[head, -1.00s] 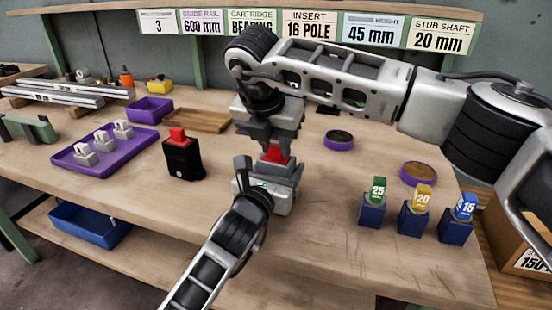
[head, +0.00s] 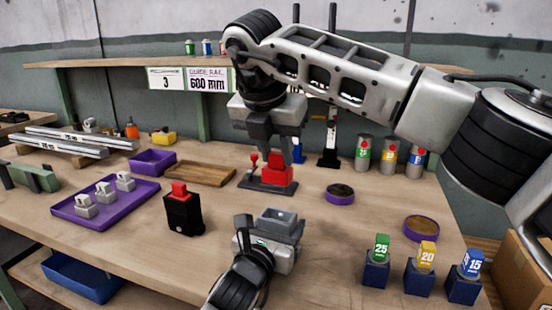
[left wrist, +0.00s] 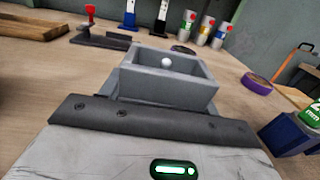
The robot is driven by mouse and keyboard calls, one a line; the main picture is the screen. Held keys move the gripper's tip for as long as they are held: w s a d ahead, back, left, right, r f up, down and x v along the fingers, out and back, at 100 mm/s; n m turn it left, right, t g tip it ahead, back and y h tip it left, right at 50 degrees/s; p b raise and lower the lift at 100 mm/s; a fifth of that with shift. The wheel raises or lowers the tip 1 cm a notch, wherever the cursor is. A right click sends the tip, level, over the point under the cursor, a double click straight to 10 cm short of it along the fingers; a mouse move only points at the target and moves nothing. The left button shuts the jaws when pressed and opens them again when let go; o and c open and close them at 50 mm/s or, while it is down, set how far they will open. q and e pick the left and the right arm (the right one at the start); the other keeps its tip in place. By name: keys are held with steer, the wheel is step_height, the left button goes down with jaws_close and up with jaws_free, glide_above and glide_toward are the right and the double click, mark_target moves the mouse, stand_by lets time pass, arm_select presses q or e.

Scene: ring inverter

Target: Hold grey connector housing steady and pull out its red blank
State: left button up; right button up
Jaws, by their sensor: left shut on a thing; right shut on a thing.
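The grey connector housing (head: 284,222) is near the front middle of the table, with its top open. In the left wrist view the housing (left wrist: 168,85) looks hollow, with a small white round thing inside. My left gripper (head: 256,238) is shut on the housing from the front. My right gripper (head: 281,152) is shut on the red blank (head: 281,174) and holds it above and apart from the housing. The blank's top is partly hidden by the fingers. The right gripper is out of the left wrist view.
A dark fixture plate (head: 262,187) with a small red knob lies behind the blank. A black block with red top (head: 181,212) stands left. A purple tray (head: 145,195) holds grey parts. Blue blocks with coloured tops stand right; several cans (head: 389,157) stand behind.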

arm_select(q)
steer(key=o, duration=1.3)
steer(key=shift+c, duration=0.2)
steer(key=shift+s, duration=0.1)
